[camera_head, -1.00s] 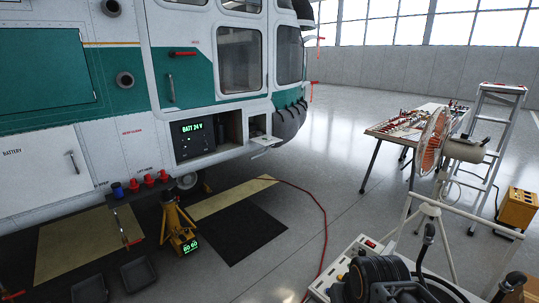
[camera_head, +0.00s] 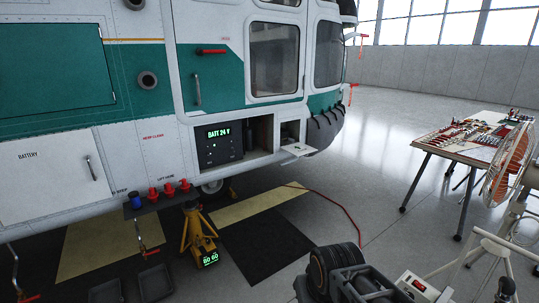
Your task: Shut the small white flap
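The small white flap (camera_head: 298,149) is on the lower side of the helicopter, right of the battery display bay. It stands open, sticking outward roughly level below a small dark opening (camera_head: 290,131). Nothing touches it. Dark arm parts at the bottom of the view, right of centre, seem to be mine. My gripper's fingers cannot be made out in this view.
The helicopter (camera_head: 120,140) fills the left. Below it stand a yellow jack (camera_head: 196,235) and black trays (camera_head: 153,282). A red cable (camera_head: 340,205) crosses the floor. A tool table (camera_head: 470,150) and orange fan (camera_head: 510,160) stand right.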

